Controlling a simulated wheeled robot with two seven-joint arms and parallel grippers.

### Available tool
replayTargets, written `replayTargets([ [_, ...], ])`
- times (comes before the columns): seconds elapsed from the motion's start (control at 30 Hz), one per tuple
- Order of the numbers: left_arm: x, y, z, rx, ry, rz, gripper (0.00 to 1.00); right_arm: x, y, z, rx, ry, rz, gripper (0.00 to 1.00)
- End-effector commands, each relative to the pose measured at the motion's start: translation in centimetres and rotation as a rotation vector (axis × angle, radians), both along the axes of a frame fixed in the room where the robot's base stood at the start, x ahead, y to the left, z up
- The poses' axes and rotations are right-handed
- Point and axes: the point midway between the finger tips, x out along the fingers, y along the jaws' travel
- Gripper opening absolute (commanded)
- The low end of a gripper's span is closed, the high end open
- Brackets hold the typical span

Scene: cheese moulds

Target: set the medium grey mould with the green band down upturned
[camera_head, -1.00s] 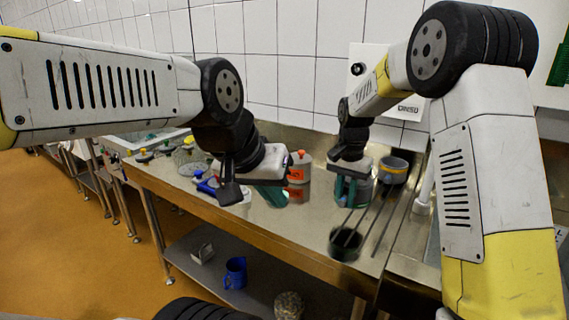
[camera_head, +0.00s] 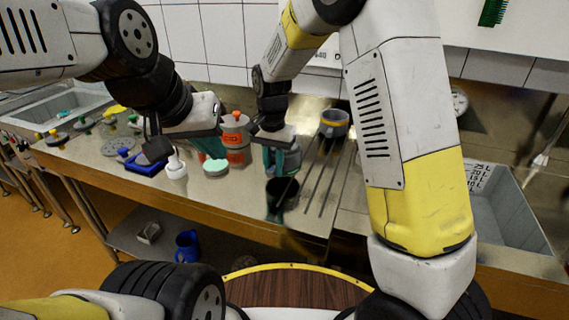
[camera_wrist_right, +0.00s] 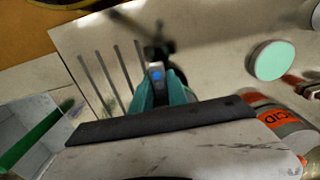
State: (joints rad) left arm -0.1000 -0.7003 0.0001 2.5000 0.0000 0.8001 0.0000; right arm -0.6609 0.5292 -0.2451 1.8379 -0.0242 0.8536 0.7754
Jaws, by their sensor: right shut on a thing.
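My right gripper (camera_head: 278,160) hangs over the steel counter with its teal fingers pointing down. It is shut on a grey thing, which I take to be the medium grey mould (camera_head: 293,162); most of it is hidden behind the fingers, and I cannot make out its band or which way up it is. In the right wrist view only a narrow grey piece with a blue spot (camera_wrist_right: 156,74) shows between the fingers. A dark cup-like shape (camera_head: 282,190) lies below the gripper. My left gripper (camera_head: 211,147) is further left, its fingers partly hidden behind the wrist.
A grey pot with a yellow band (camera_head: 334,122) stands behind right. An orange-labelled bottle (camera_head: 236,130), a mint-topped white tub (camera_head: 215,167), a white bottle (camera_head: 176,168) and a blue tray (camera_head: 140,167) are left. A sink (camera_head: 500,205) lies right. Slots cross the counter beside the gripper.

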Motion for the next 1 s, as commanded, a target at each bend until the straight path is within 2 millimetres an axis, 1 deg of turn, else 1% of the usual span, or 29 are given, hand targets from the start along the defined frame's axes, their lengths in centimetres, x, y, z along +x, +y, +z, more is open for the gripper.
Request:
replayTargets([
  [0.03,0.0,0.0,0.0,0.0,0.0,0.0,0.0,0.0,-0.9,0.0,0.001,0.0,-0.003,0.0],
  [0.1,0.0,0.0,0.0,0.0,0.0,0.0,0.0,0.1,-1.6,-0.1,0.002,-0.002,0.0,0.0],
  [0.27,0.0,0.0,0.0,0.0,0.0,0.0,0.0,0.1,-2.5,-0.2,0.001,0.0,0.0,0.0],
  [0.37,0.0,0.0,0.0,0.0,0.0,0.0,0.0,0.1,-3.7,-0.3,0.0,0.0,-0.001,0.0],
  [0.4,0.0,0.0,0.0,0.0,0.0,0.0,0.0,0.0,-3.5,-1.2,-0.001,0.003,0.002,0.0],
  [0.5,0.0,0.0,0.0,0.0,0.0,0.0,0.0,0.0,-3.4,-3.0,-0.001,0.003,0.001,0.0],
  [0.57,0.0,0.0,0.0,0.0,0.0,0.0,0.0,0.0,-3.4,-3.6,0.0,0.001,0.001,0.0],
  [0.93,0.0,0.0,0.0,0.0,0.0,0.0,0.0,0.1,-3.4,-4.1,0.0,0.0,0.001,0.0],
  [0.97,0.0,0.0,0.0,0.0,0.0,0.0,0.0,0.1,-3.4,-4.1,0.0,0.0,0.001,0.23],
  [1.0,0.0,0.0,0.0,0.0,0.0,0.0,0.0,0.1,-3.4,-4.1,0.0,0.0,0.001,0.31],
])
